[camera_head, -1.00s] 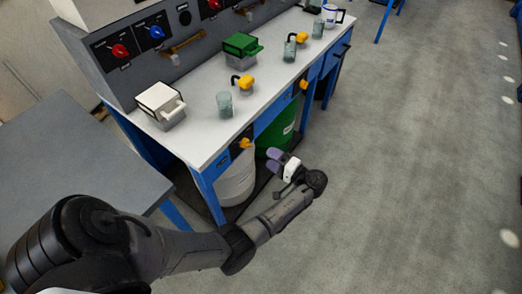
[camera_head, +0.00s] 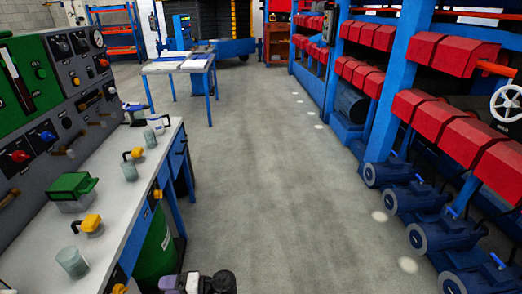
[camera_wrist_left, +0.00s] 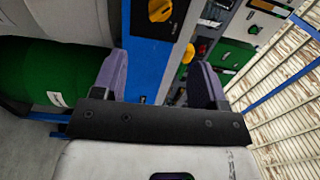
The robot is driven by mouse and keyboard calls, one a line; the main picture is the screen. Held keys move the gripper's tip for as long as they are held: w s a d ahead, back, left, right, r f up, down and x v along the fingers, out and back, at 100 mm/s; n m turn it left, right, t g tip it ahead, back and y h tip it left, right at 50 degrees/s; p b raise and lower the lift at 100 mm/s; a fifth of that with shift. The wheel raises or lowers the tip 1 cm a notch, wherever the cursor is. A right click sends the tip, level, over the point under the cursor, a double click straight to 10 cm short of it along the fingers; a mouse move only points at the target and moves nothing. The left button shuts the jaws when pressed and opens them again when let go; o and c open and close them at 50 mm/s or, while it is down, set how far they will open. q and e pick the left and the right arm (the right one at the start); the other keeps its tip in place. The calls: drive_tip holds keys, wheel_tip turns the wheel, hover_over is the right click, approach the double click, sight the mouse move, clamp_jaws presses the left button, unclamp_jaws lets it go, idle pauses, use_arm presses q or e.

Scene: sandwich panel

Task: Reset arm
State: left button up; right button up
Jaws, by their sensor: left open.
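My left gripper (camera_head: 178,284) shows at the bottom edge of the head view, low in front of the workbench (camera_head: 128,220) and close to the green barrel (camera_head: 158,250). Most of my left arm is cut off below the frame. In the left wrist view, the two purple fingers of my left gripper (camera_wrist_left: 160,78) stand wide apart with nothing between them. Behind them are a blue bench part and a yellow knob (camera_wrist_left: 160,10). My right gripper is in neither view.
The workbench on the left carries a green-lidded box (camera_head: 72,187), glass jars (camera_head: 72,262) and yellow-handled taps (camera_head: 90,223). Red bins (camera_head: 455,50) and blue motors (camera_head: 435,228) line the right. The grey floor (camera_head: 270,170) between is clear.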

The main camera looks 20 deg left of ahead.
use_arm(q)
drive_tip(key=w+d+r+t+h, duration=0.45)
drive_tip(key=w+t+h, duration=0.25)
drive_tip(key=t+h, duration=0.2)
drive_tip(key=s+d+r+m+t+h+p, duration=0.35)
drive_tip(key=d+r+t+h, duration=0.2)
drive_tip(key=r, duration=0.35)
drive_tip(key=s+d+r+m+h+p, duration=0.1)
drive_tip(key=s+d+r+p, duration=0.15)
drive_tip(key=s, duration=0.45)
drive_tip(key=s+d+r+m+h+p, duration=0.1)
drive_tip(key=s+d+r+h+p, duration=0.1)
drive_tip(key=s+d+p, duration=0.3)
drive_tip(key=s+a+f+g+p, duration=0.1)
drive_tip(key=s+f+g+p, duration=0.15)
drive_tip(key=s, duration=0.65)
drive_tip(key=s+a+f+g+p, duration=0.1)
drive_tip(key=s+f+g+p, duration=0.15)
drive_tip(key=s, duration=0.65)
wheel_tip(320, 180, up, 38)
drive_tip(key=p, duration=3.8)
drive_tip(key=shift+d+r+m, duration=0.15)
drive_tip(key=shift+m, duration=0.2)
drive_tip(key=shift+w, duration=0.1)
